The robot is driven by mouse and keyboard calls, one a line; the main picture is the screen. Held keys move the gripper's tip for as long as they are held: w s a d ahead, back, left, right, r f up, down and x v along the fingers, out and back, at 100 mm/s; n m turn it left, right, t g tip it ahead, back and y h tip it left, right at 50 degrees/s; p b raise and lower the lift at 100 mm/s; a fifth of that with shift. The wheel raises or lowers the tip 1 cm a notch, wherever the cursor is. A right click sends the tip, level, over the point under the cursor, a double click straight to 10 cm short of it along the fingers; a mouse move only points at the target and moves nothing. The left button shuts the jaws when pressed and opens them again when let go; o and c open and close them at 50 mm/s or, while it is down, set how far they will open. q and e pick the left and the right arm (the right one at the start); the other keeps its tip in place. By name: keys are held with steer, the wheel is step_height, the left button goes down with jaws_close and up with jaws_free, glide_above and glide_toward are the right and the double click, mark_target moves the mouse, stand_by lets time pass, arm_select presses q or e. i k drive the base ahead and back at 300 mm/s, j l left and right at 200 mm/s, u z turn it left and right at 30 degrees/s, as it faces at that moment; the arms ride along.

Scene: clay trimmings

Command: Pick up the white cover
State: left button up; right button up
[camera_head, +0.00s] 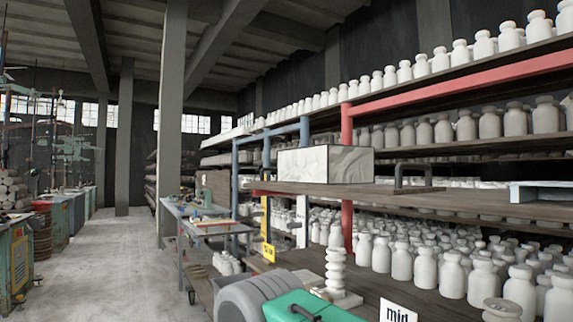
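A white box-shaped piece (325,165) with thin dark edges and a marbled front sits on the brown wooden shelf board (430,199) at the middle of the view. It is the most cover-like white thing here, but I cannot tell for sure that it is the cover. A flat white and pale-blue piece (542,193) lies at the right end of the same board, cut off by the picture edge. Neither of my grippers is in view, and nothing of mine touches these things.
A dark handle-like bracket (412,177) stands right of the box. A red post (347,170) and blue frame posts (304,140) support shelves with many white bottles. A ribbed grey cylinder (258,300) and green object (305,308) are in front below. Clear floor (105,260) lies left.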

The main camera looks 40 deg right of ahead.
mark_target(327, 164)
steer(key=i, duration=2.05)
steer(key=i+z, duration=0.15)
steer(key=z, duration=0.25)
steer(key=i+z, duration=0.15)
steer(key=z, duration=0.25)
steer(key=i+j+z, duration=0.15)
steer(key=z, duration=0.3)
steer(key=i+j+z, duration=0.1)
steer(key=z, duration=0.3)
